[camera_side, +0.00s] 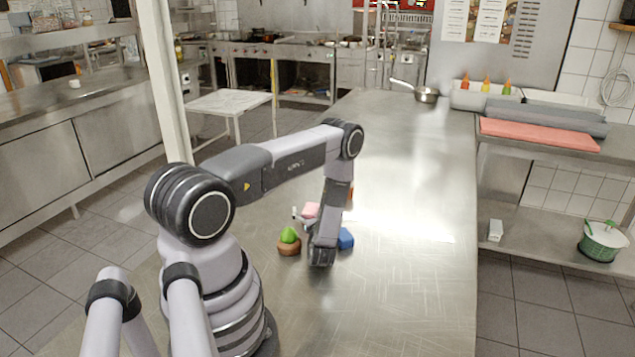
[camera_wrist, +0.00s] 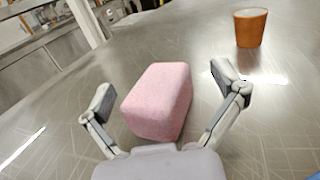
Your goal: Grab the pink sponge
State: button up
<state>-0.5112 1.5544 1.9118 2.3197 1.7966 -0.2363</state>
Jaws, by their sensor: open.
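The pink sponge (camera_wrist: 157,100) is a rounded block on the steel table, in the middle of the wrist view. My gripper (camera_wrist: 166,88) is open, with one finger on each side of the sponge and a visible gap on both sides. In the side view, part of the pink sponge (camera_side: 311,210) shows just left of my wrist, and the wrist hides the rest. My gripper's fingers are mostly hidden by the wrist in that view.
An orange-brown cup (camera_wrist: 250,28) stands beyond the sponge to the right. A small potted green plant (camera_side: 289,237) stands left of my wrist, and a blue block (camera_side: 345,239) lies to its right. The steel table (camera_side: 410,200) is clear farther right.

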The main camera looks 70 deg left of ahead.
jog(key=shift+a, duration=0.1)
jog(key=c, duration=1.1)
